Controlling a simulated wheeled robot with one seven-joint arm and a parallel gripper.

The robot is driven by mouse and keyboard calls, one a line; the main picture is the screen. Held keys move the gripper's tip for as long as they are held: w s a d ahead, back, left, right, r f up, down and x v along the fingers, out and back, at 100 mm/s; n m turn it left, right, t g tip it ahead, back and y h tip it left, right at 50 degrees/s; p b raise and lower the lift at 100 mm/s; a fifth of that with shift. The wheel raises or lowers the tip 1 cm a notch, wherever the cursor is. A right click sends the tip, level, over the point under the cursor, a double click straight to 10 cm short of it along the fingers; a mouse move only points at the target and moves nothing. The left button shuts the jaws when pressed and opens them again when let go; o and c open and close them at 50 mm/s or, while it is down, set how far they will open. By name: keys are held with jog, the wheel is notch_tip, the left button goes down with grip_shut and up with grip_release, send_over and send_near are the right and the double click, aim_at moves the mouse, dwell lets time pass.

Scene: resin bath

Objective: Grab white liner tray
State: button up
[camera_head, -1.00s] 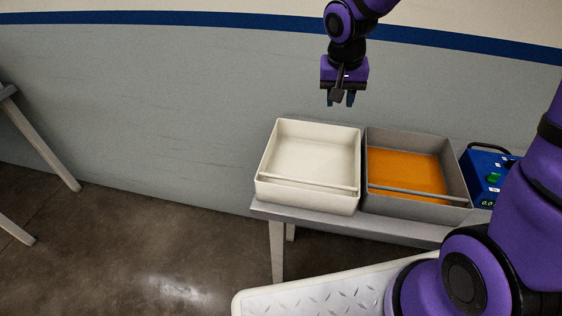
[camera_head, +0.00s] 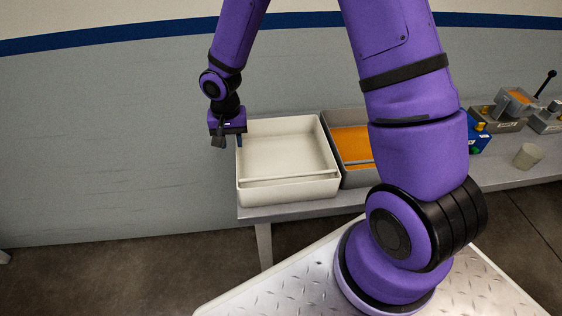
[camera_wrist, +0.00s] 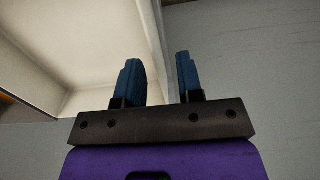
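The white liner tray (camera_head: 285,190) sits on the left end of the grey table, with a thin bar across its front part. It looks empty. My gripper (camera_head: 227,143) points down at the tray's left wall, near the back left corner. In the wrist view the tray (camera_wrist: 60,50) fills the upper left. My gripper (camera_wrist: 158,80) is open there, with blue fingers apart. The tray's wall edge runs up into the gap between them. I cannot tell whether the fingers touch the wall.
A grey tray with orange liquid (camera_head: 349,144) stands right beside the white tray, partly behind my arm.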

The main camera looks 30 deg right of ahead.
jog(key=f, duration=0.3)
jog(key=s+f, duration=0.1)
jog(key=f, duration=0.1)
jog(key=shift+d+f, duration=0.1)
jog(key=shift+d, duration=0.15)
jog(key=shift+f, duration=0.6)
jog(key=shift+c, duration=0.2)
grip_shut()
